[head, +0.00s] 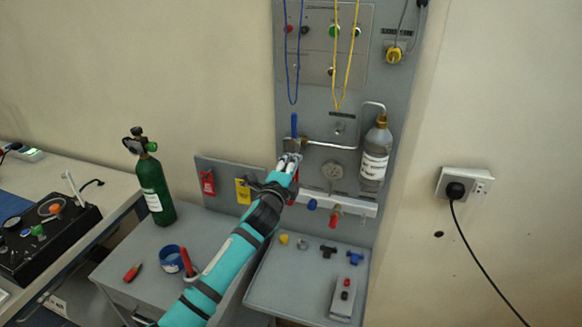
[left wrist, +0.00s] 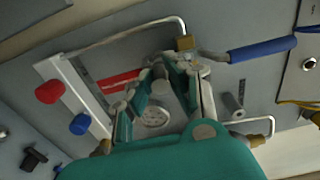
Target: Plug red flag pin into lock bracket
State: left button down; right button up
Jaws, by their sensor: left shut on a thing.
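My left gripper (head: 289,161) is at the wall panel, just below the blue-handled valve (head: 293,143). In the left wrist view its fingers (left wrist: 165,72) are shut on the red flag pin, whose red strip (left wrist: 120,80) sticks out to the left. In the head view a bit of red (head: 293,187) shows beside the gripper. The valve's brass body (left wrist: 185,43) and blue handle (left wrist: 262,50) are close to the fingertips. The lock bracket seems to be the small metal part by this valve; I cannot make out its hole or whether the pin touches it.
A grey bottle (head: 375,155) hangs right of the gripper, with a bent pipe. Blue and yellow cords (head: 346,60) hang above. A shelf (head: 300,285) below holds several small fittings. A green cylinder (head: 154,188) stands on the left table.

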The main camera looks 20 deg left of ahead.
pick_arm(q)
jog(key=shift+w+r, duration=0.1)
jog(key=shift+r, duration=0.05)
jog(key=c, duration=1.2)
grip_release()
jog(key=s, duration=1.2)
jog(key=shift+a, duration=0.2)
